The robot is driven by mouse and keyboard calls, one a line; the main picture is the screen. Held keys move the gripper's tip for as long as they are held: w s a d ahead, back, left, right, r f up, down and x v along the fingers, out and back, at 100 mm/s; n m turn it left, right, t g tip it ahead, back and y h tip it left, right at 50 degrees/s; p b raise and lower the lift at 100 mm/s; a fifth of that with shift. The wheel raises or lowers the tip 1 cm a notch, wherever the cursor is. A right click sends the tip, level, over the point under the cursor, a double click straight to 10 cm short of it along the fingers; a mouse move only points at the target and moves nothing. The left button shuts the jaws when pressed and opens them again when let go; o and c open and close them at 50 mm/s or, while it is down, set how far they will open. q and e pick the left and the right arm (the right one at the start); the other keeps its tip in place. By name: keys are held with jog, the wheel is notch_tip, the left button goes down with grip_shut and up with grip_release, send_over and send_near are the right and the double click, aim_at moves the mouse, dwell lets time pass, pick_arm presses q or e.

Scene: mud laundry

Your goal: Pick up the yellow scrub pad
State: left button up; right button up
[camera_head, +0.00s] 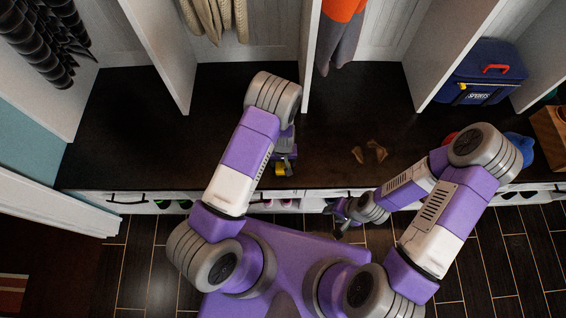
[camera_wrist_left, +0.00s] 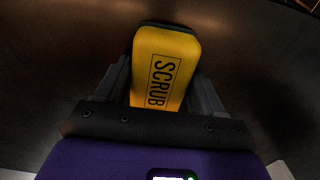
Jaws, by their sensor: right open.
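The yellow scrub pad (camera_wrist_left: 165,65), with black SCRUB lettering, sits between the fingers of my left gripper (camera_wrist_left: 160,98) in the left wrist view. The fingers lie close against its two long sides, and its far end sticks out beyond them. In the head view a small part of the pad (camera_head: 281,169) shows at my left gripper (camera_head: 285,165), over the dark bench; the arm hides the rest. I cannot tell whether the pad touches the bench. My right gripper (camera_head: 340,230) is open in front of the bench edge, away from the pad.
The dark bench (camera_head: 130,130) is clear on the left. Brown scraps (camera_head: 372,151) lie right of the left gripper. A blue sports bag (camera_head: 485,72) stands at the back right. White dividers (camera_head: 309,50) rise behind; clothes (camera_head: 340,30) hang between them.

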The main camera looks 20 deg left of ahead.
pick_arm(q)
jog(key=c, duration=0.4)
jog(key=shift+o, duration=0.2)
notch_tip(320, 180, up, 9)
jog(key=p, duration=0.3)
jog(key=shift+f, duration=0.1)
jog(key=shift+r+p, duration=0.3)
jog(key=shift+r, duration=0.35)
